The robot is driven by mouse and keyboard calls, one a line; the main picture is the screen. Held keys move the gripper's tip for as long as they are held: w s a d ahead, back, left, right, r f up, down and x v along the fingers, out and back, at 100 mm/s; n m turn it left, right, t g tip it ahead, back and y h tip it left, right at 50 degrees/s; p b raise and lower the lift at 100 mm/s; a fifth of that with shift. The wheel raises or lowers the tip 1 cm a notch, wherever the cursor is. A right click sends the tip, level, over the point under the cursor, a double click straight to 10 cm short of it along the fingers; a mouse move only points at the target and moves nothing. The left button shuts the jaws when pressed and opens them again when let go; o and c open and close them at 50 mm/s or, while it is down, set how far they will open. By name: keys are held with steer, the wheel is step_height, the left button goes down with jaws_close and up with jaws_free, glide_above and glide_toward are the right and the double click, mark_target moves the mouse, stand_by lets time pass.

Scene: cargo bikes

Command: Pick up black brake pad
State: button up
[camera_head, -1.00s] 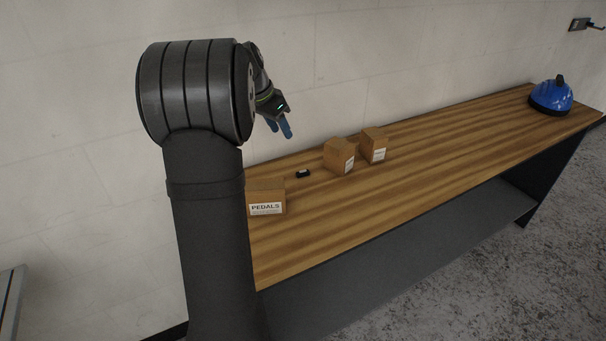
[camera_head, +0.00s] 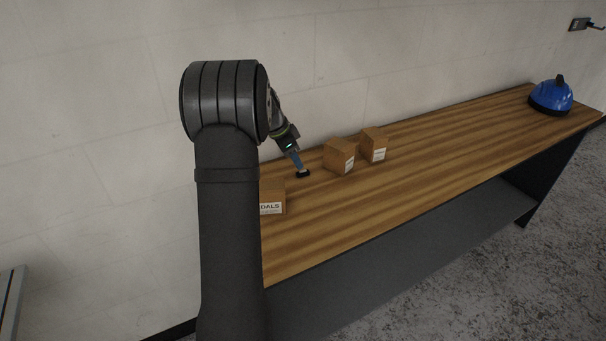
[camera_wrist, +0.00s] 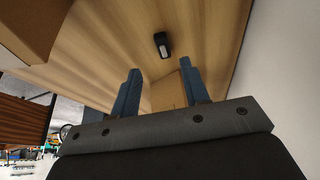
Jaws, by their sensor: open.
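The black brake pad (camera_head: 303,173) lies on the wooden table top, left of the two small cardboard boxes. In the wrist view the brake pad (camera_wrist: 162,44) is a small dark block with a pale patch, lying beyond the fingertips and roughly in line with the gap between them. My gripper (camera_head: 298,162) points down just above the brake pad in the head view. Its two blue fingers also show in the wrist view (camera_wrist: 160,68), spread apart with nothing between them. The exact gap between fingertips and pad is hard to tell.
A cardboard box labelled as pedals (camera_head: 272,197) stands close left of the pad, partly hidden by my arm. Two small boxes, one nearer (camera_head: 338,156) and one farther (camera_head: 373,145), stand to the right. A blue helmet (camera_head: 551,95) sits at the far end. The wooden table (camera_head: 430,150) between is clear.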

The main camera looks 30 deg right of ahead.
mark_target(303, 171)
steer(key=shift+w+x, duration=0.2)
steer(key=shift+x, duration=2.8)
steer(key=shift+d, duration=0.15)
jaws_close()
